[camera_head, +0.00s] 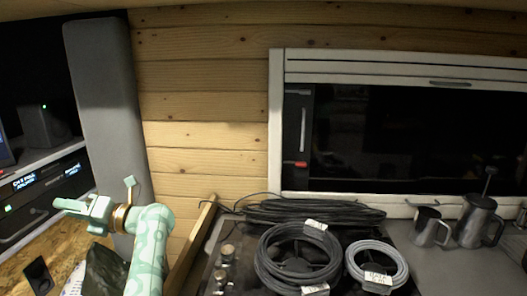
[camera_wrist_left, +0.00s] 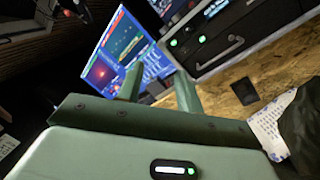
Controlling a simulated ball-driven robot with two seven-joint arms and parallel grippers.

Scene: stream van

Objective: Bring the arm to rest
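My left arm (camera_head: 147,250), pale green and patterned, rises from the bottom left of the head view. Its left gripper (camera_head: 80,214) points left, above the wooden desk. In the left wrist view the two fingers of this gripper (camera_wrist_left: 158,86) stand apart with nothing between them. It is raised clear of the desk surface and the rack. My right arm and gripper are not in either view.
A lit screen (camera_wrist_left: 122,55) and a rack unit (camera_head: 45,185) are at the left. A dark bag (camera_head: 105,270) and paper lie on the desk (camera_head: 18,268). Cable coils (camera_head: 298,258) lie right of a wooden edge. Metal jugs (camera_head: 476,222) stand far right.

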